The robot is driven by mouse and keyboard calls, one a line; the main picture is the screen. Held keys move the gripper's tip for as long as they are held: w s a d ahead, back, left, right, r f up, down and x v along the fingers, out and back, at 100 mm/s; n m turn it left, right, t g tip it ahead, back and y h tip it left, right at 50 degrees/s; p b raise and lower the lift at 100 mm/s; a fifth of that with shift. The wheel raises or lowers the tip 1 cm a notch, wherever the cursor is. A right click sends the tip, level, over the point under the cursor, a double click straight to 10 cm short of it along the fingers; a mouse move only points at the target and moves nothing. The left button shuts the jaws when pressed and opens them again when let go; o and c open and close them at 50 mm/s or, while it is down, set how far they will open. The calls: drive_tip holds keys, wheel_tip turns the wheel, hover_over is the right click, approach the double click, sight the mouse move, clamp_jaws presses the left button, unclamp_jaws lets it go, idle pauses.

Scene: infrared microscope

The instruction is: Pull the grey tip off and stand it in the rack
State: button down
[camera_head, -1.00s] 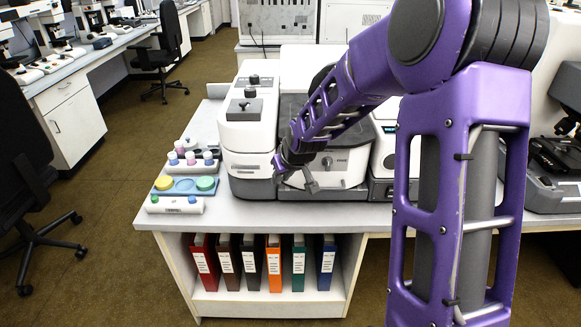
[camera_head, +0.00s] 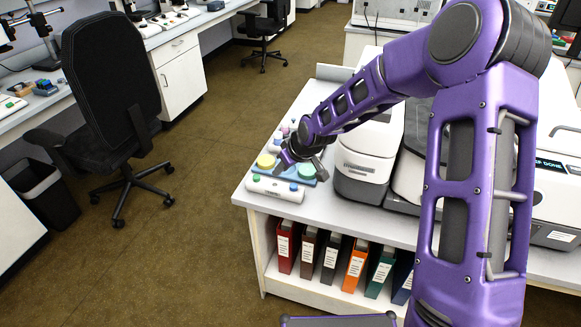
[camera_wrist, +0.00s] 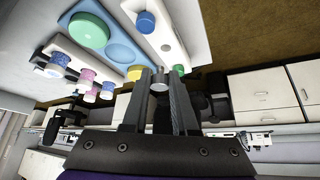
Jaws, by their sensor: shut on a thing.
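My gripper (camera_wrist: 160,90) is shut on a small grey cylindrical tip (camera_wrist: 158,79), held between the fingertips in the wrist view. In the head view my gripper (camera_head: 303,161) is above the blue tray at the table's left end, and the tip cannot be made out. A white rack (camera_head: 276,189) lies along the front edge. It carries a blue piece and a green piece at its ends; the wrist view shows this rack (camera_wrist: 172,55) with a dark hole between them. A second white rack (camera_wrist: 66,50) holds several blue and pink pieces.
The blue tray (camera_wrist: 123,45) holds a green disc (camera_wrist: 89,30) and a yellow disc (camera_wrist: 135,73), and has an empty recess. A white instrument (camera_head: 362,160) stands right of the racks. Binders fill the shelf below. A black chair (camera_head: 108,90) stands left, across open floor.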

drive_tip(key=shift+w+a, duration=0.4)
drive_tip(key=shift+a, duration=0.45)
drive_tip(key=shift+f+b, duration=1.4)
drive_tip(key=shift+f, duration=0.35)
drive_tip(key=shift+f+b, duration=0.5)
drive_tip(key=shift+f, duration=0.25)
idle(0.6)
drive_tip(key=shift+r, duration=0.3)
drive_tip(key=shift+f, duration=0.45)
idle(1.7)
drive_tip(key=shift+d+r+p, duration=0.1)
drive_tip(key=shift+r+p, duration=0.25)
drive_tip(key=shift+r, duration=0.2)
drive_tip(key=shift+f, duration=0.1)
idle(1.0)
